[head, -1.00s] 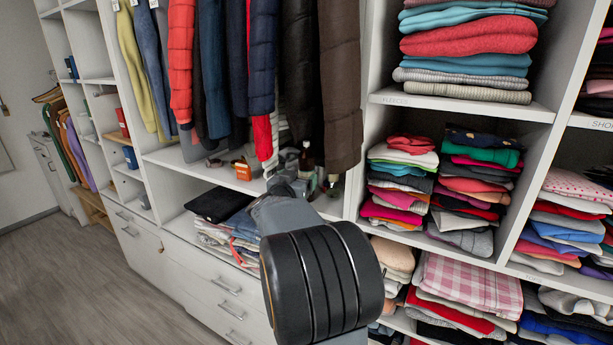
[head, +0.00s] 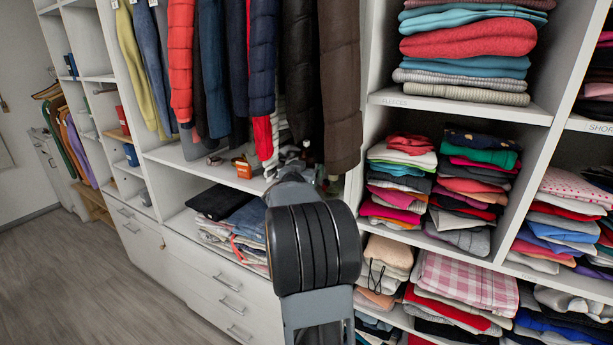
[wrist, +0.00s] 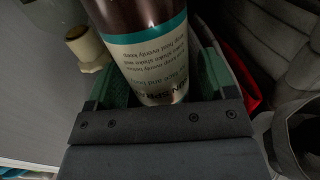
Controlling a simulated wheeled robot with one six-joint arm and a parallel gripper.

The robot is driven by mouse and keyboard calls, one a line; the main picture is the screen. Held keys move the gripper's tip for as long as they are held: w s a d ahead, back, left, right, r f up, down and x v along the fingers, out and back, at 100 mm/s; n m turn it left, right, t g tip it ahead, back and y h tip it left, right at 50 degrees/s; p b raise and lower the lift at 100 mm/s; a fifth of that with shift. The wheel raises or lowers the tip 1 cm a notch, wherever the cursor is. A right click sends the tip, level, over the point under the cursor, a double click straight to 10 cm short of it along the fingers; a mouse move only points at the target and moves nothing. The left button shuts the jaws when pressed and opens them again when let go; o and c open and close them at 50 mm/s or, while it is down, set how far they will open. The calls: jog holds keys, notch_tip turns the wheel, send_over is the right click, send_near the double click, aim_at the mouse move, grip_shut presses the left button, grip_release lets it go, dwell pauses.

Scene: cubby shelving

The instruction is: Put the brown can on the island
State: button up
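The brown can (wrist: 150,60) fills the upper middle of the wrist view. It is dark brown with a teal band and a pale label whose text appears upside down. The green fingers of my gripper (wrist: 158,75) lie on either side of it, very close to its sides. I cannot tell whether they press on it. In the head view my gripper is mostly hidden behind my own wrist, over the shelf under the hanging jackets. The can is not clearly visible there. No island is in view.
Small items, including an orange one (head: 242,167), stand on the shelf near my arm. Jackets (head: 262,60) hang above it. Folded clothes (head: 463,190) fill cubbies at right. A pale spool-like object (wrist: 84,45) stands left of the can. Open floor (head: 75,270) lies at lower left.

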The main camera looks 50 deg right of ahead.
jog(key=c, duration=1.1)
jog(key=shift+r, duration=0.1)
